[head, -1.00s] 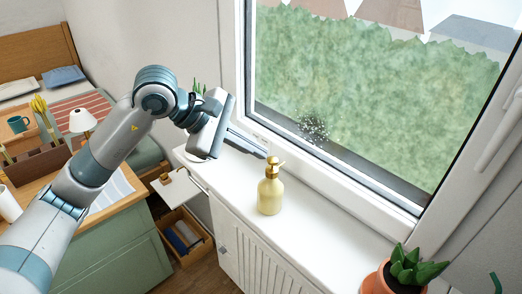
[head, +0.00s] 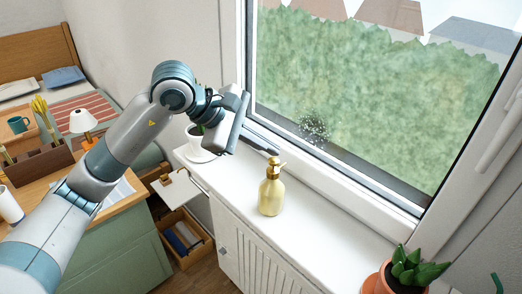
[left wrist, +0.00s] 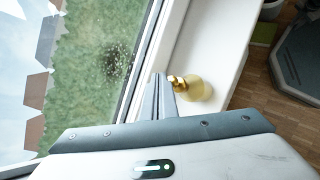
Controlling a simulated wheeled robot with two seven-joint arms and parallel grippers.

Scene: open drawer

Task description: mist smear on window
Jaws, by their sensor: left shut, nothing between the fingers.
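A pale yellow spray bottle (head: 270,197) with a gold pump head stands upright on the white window sill. A dark smear (head: 314,127) with white specks over it is on the lower left of the window pane. In the left wrist view the smear (left wrist: 114,62) is left of the fingers and the bottle (left wrist: 198,90) is just right of them. My left gripper (head: 276,152) is shut and empty, its fingertips at the top of the pump head. I cannot tell whether they touch it. My right gripper is not in view.
A white pot with a plant (head: 200,143) stands on the sill behind my left wrist. A succulent in a terracotta pot (head: 402,272) is at the sill's near right. The sill between bottle and succulent is clear. An open drawer (head: 186,238) is low at left.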

